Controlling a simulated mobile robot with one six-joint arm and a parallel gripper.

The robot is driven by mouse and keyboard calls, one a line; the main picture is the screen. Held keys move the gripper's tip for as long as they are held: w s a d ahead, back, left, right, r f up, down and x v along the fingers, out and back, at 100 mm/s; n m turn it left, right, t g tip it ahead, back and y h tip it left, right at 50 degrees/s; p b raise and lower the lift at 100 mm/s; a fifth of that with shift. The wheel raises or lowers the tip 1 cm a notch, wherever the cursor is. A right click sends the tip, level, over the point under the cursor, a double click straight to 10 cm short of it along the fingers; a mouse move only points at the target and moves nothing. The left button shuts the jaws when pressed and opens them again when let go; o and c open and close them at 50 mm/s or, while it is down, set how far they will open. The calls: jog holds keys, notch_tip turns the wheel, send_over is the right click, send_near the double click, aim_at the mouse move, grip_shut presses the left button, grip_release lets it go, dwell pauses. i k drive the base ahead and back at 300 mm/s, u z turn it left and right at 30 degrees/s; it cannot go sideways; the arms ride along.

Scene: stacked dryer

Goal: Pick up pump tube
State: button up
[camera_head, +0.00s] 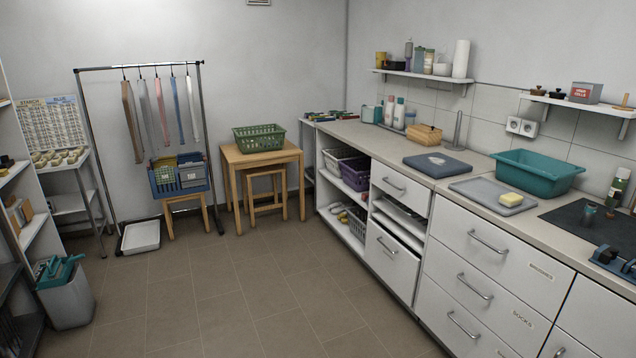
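I cannot pick out the pump tube with certainty. Blue-grey blocky parts (612,259) lie at the mat's front right, cut off by the picture edge. My gripper is not in view.
The counter (440,186) holds a teal basin (537,173), a grey tray (490,196) with a yellow sponge (511,199) and a folded blue item (437,165). Drawers (489,240) are below. A wooden table (262,154) stands at the back. The tiled floor (240,290) is clear in the middle.

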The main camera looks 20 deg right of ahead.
aim_at(590, 209)
jog(key=z, duration=0.5)
jog(key=i, duration=0.55)
jog(key=z, duration=0.6)
jog(key=i, duration=0.55)
jog(key=z, duration=0.25)
